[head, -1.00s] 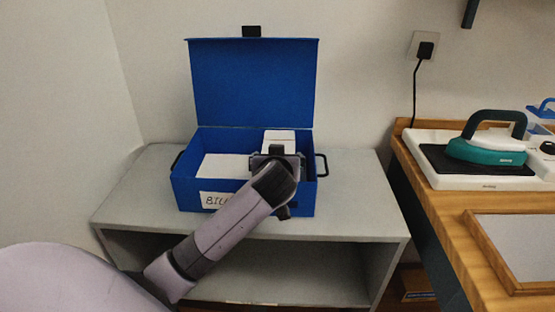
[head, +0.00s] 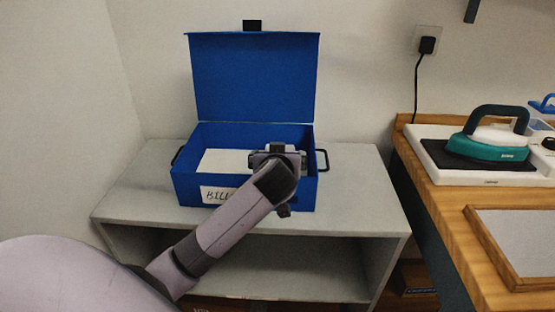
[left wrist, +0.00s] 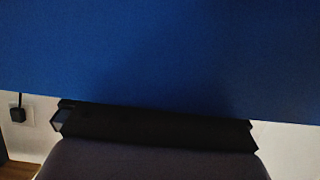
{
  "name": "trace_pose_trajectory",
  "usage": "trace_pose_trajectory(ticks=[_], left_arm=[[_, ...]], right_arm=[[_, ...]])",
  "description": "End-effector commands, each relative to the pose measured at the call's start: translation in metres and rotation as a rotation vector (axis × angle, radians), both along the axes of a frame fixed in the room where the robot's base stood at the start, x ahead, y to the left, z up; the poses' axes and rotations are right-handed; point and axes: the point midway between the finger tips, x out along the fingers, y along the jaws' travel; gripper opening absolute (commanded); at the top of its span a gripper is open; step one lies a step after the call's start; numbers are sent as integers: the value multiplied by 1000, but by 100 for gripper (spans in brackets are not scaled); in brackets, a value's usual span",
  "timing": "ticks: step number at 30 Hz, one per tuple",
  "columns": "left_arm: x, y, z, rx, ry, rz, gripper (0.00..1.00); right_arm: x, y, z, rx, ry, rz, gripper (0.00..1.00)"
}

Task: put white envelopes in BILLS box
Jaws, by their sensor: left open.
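The blue BILLS box (head: 188,189) stands on a grey shelf unit with its lid (head: 252,78) raised. A label (head: 217,195) on its front is partly covered by my left arm. A white envelope (head: 222,162) lies inside on the left; whether more lie under it I cannot tell. My left gripper (head: 277,155) is open over the right part of the box, seen from behind, and it hides what is below it. In the left wrist view, the blue lid (left wrist: 160,50) fills most of the picture above the gripper's dark body; no envelope shows there. My right gripper is out of view.
The grey shelf top (head: 345,170) is clear beside the box. At right, a wooden counter (head: 450,215) holds a teal iron (head: 492,148) on a white base and a framed panel (head: 525,240). A plugged-in cord (head: 418,75) hangs on the wall.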

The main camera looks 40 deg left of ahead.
Motion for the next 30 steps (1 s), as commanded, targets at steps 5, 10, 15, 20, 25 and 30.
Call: trace_pose_trajectory(ticks=[5, 10, 15, 20, 25, 30], left_arm=[[-14, -11, 15, -1, -7, -3, 100], [-39, -26, 28, -2, -8, -3, 100], [-64, -42, 40, -1, -8, -3, 100], [-82, -53, 50, 0, -8, -3, 100], [-91, -58, 54, 2, -7, -1, 100], [-93, -59, 55, 3, -6, 0, 100]], right_arm=[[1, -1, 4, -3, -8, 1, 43], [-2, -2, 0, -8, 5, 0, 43], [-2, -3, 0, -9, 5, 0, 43], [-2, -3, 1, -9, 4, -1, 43], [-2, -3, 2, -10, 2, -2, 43], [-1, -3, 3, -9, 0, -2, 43]])
